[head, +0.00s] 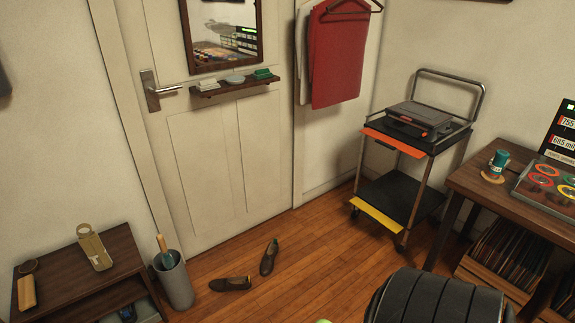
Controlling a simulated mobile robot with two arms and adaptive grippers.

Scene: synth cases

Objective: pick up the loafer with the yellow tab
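Two dark brown loafers lie on the wooden floor in front of the door. One loafer (231,284) lies roughly sideways, nearer to me. The other loafer (269,257) points away, a little farther off and to the right; the two are apart. I cannot make out a yellow tab on either one at this size. Neither of my grippers is in view.
A grey bin (176,285) with a blue-and-tan handled item stands left of the loafers, beside a dark wooden cabinet (120,245). A two-shelf cart (400,195) stands right. A black ribbed padded thing (425,297) fills the lower right. Floor between loafers and cart is clear.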

